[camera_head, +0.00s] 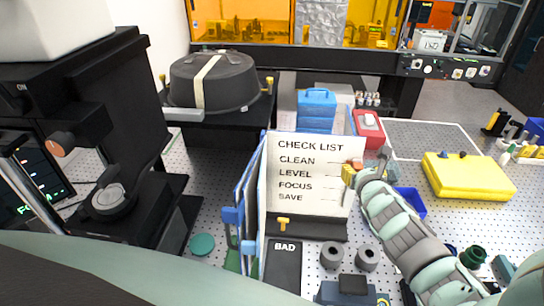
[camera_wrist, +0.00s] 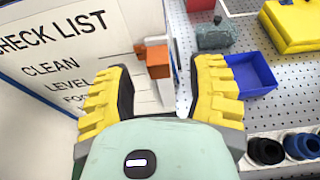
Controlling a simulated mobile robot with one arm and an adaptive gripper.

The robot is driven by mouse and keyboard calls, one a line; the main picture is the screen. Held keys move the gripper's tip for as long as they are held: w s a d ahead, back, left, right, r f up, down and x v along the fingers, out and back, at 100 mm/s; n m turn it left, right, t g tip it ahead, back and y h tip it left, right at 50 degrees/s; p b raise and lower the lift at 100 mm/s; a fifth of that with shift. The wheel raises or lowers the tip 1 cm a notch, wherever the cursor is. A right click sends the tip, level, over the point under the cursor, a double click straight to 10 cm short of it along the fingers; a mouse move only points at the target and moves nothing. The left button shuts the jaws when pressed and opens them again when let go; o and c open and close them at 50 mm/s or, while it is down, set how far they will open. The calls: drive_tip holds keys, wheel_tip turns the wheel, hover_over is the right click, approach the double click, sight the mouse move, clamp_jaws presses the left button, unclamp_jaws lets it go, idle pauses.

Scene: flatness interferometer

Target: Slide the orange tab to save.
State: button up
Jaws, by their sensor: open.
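The white checklist board (camera_head: 300,215) stands upright with the lines CLEAN, LEVEL, FOCUS and SAVE. The orange tab (camera_head: 357,163) is at its right edge, near the height of the CLEAN line. In the wrist view the tab (camera_wrist: 157,64) shows with a grey block beside it at the board's edge. My gripper (camera_head: 350,174) is at the board's right edge. In the wrist view its yellow-padded fingers (camera_wrist: 163,72) are open, one on each side of the tab, with visible gaps. I cannot tell whether the fingertips reach the tab's depth.
Blue folders (camera_head: 245,210) stand left of the board. A black BAD tray (camera_head: 283,268) and dark rings (camera_head: 332,255) lie in front. A blue bin (camera_head: 410,203) and a yellow case (camera_head: 468,176) are on the right. A black microscope-like instrument (camera_head: 110,195) stands left.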

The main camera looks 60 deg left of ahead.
sight(359, 170)
drive_tip(key=shift+w+a, duration=0.1)
drive_tip(key=shift+a, duration=0.3)
drive_tip(key=shift+p+x, duration=0.45)
drive_tip(key=shift+x, duration=0.4)
drive_tip(key=shift+w+a+f, duration=0.3)
drive_tip(key=shift+a+f, duration=0.05)
drive_tip(key=shift+c, duration=0.2)
clamp_jaws()
drive_tip(key=shift+f, duration=0.1)
